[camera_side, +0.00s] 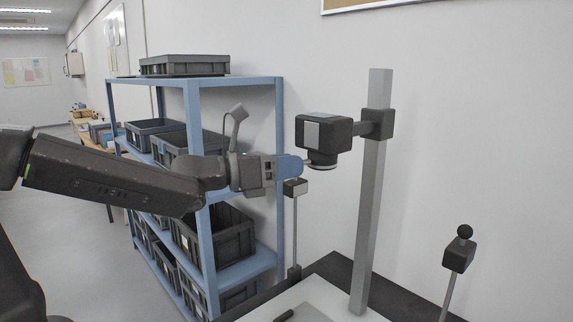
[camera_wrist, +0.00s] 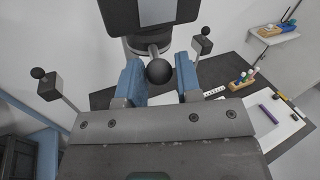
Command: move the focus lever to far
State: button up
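A dark box-shaped camera (camera_side: 323,132) with a pale panel sits on a tall grey column, its round lens (camera_side: 322,159) facing down. In the wrist view, the focus lever's black ball knob (camera_wrist: 159,71) stands out below the camera body (camera_wrist: 168,12). My gripper (camera_side: 296,166) is just left of the lens in the side view. In the wrist view, the two blue fingers of my gripper (camera_wrist: 160,80) are apart, with the knob between their tips. In the side view the knob is hidden by the fingers.
Posts with dark heads stand on both sides, left (camera_wrist: 50,86) and right (camera_wrist: 203,42); one is below my gripper (camera_side: 295,187). A blue shelf (camera_side: 200,180) with dark crates is behind my arm. A purple stick (camera_wrist: 269,114) lies on the table at right.

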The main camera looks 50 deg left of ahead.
jog(key=o, duration=0.3)
jog(key=shift+o, duration=0.2)
jog(key=v, duration=0.7)
jog(key=shift+s, duration=0.25)
jog(key=shift+a, duration=0.1)
